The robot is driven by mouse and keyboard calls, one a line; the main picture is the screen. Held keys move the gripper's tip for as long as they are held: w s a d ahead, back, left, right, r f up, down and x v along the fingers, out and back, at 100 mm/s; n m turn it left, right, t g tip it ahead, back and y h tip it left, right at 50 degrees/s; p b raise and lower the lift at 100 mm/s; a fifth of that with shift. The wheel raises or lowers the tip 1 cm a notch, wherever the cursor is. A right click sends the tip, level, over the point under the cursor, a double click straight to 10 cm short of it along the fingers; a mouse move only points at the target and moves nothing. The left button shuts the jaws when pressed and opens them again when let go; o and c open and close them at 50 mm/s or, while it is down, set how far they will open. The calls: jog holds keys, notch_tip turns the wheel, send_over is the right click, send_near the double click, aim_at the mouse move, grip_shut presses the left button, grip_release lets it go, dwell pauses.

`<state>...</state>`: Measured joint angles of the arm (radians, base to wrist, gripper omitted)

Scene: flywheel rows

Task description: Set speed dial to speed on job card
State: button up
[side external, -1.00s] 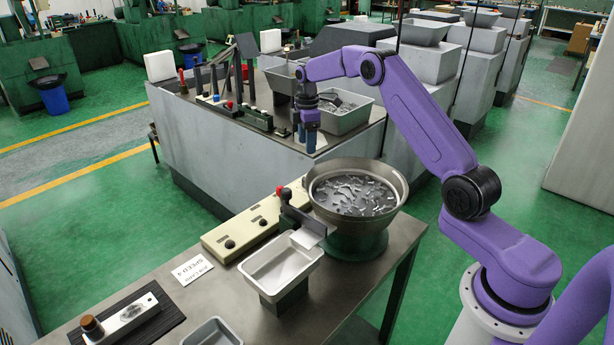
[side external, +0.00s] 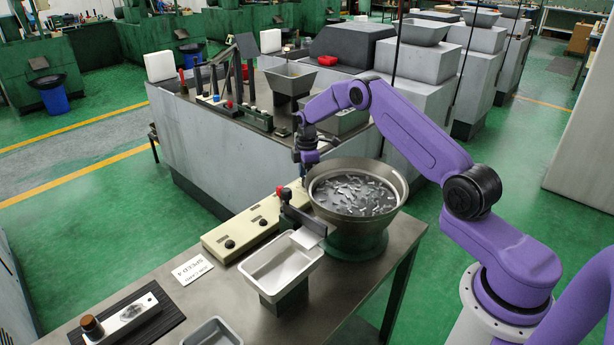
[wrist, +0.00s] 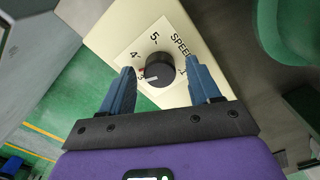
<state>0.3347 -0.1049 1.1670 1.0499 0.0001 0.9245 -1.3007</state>
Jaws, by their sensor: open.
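The speed dial (wrist: 159,71) is a black round knob on a white scale plate at one end of the cream control box (side external: 215,240). My gripper (wrist: 160,88) is open, with one blue finger on each side of the dial. I cannot tell whether they touch it. In the side view my gripper (side external: 306,172) is low behind the bowl, and the dial is hidden. The job card (side external: 192,267) reads SPEED 4.
The metal bowl (side external: 357,192) of small parts stands close beside my gripper. A red-topped post (side external: 281,192), a light tray (side external: 282,262) and other black knobs (side external: 230,244) are nearby. The grey machine (side external: 230,140) stands behind the bench.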

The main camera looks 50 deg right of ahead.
jog(key=c, duration=1)
jog(key=shift+c, duration=0.2)
jog(key=m, duration=0.3)
jog(key=shift+m, duration=2.2)
jog(key=o, duration=1)
